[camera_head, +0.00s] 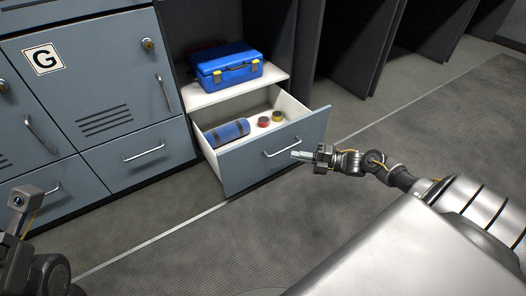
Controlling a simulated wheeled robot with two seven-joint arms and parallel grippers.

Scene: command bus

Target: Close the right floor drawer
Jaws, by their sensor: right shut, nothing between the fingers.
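The right floor drawer (241,165) stands pulled out below an open shelf, its grey-blue front facing me with a bar handle. Inside it lie a blue roll (228,132), a red roll (264,122) and a yellow roll (278,116). My right gripper (300,155) is shut and empty, close to the drawer front just right of the handle. I cannot tell whether it touches the front. My left arm shows at the lower left edge (22,203), well away from the drawer; its finger state is unclear.
A blue case (228,70) with yellow latches sits on the white shelf above the drawer. Grey-blue lockers (95,75) and a shut floor drawer (140,155) stand to the left. Dark partitions (350,45) stand to the right. The floor in front is clear.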

